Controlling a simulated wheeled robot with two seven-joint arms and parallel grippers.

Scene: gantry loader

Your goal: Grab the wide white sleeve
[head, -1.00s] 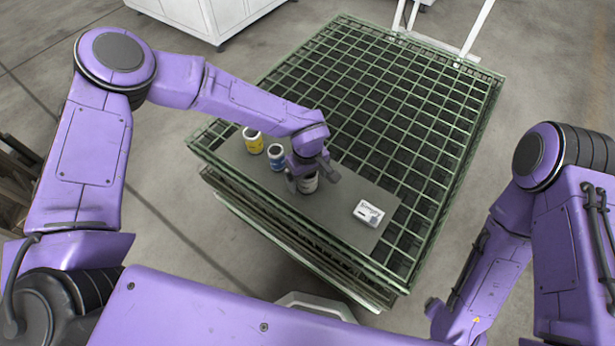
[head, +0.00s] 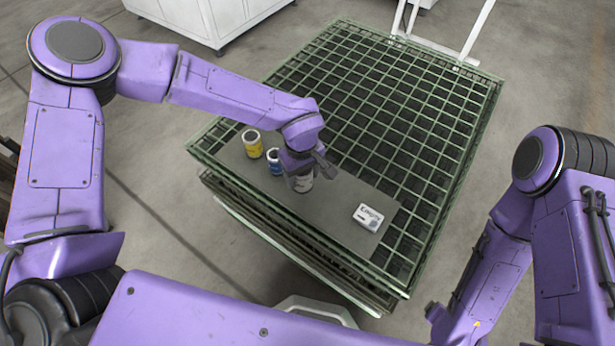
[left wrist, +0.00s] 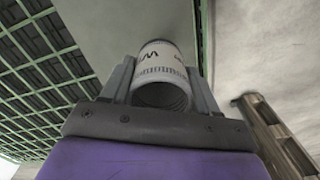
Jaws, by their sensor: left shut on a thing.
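The wide white sleeve (head: 301,184) is a white hollow cylinder with dark print. My left gripper (head: 303,172) is shut on it near the front edge of the grey board. The left wrist view shows the sleeve (left wrist: 162,60) between the two fingers, with its open end and ribbed inside facing the camera. In the head view the gripper covers its upper part. I cannot tell whether it touches the board or hangs just above it. My right arm is at the right; its gripper does not show.
A blue-and-white can (head: 273,160) stands just left of the gripper, with a yellow can (head: 253,143) beyond it. A white box (head: 368,217) lies on the grey board (head: 335,205) at the right. The green grid table (head: 400,100) behind is clear.

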